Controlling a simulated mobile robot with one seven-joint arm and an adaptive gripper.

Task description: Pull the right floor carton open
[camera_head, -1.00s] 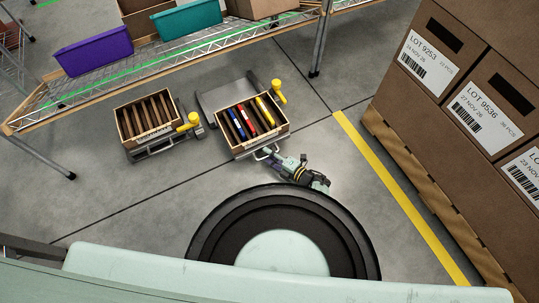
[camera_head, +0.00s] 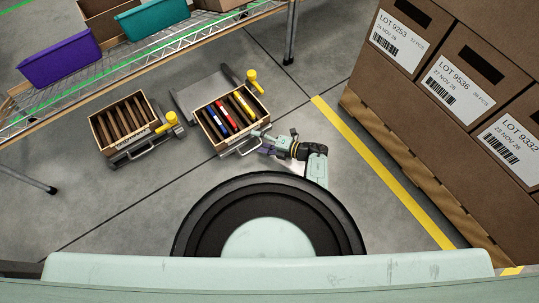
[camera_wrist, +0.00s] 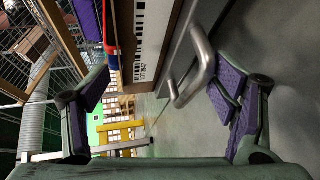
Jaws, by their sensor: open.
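The right floor carton (camera_head: 229,118) is an open-topped tan box with red, blue and yellow items between dividers. It sits on a grey metal base with a bar handle (camera_head: 243,148) on its front. In the wrist view the handle (camera_wrist: 198,68) lies between my open fingers, nearer the right one, and neither finger visibly touches it. The carton's labelled wall (camera_wrist: 150,42) shows behind it. My gripper (camera_head: 262,145) is at the handle's right end in the head view; in the wrist view its purple-padded fingers (camera_wrist: 160,95) are spread wide.
A left floor carton (camera_head: 99,127) with brown dividers stands on a similar base. A wire shelf (camera_head: 150,52) with a purple bin (camera_head: 60,59) and teal bin (camera_head: 155,17) is behind. Stacked cartons (camera_head: 447,68) on a pallet stand right, past a yellow floor line (camera_head: 385,173).

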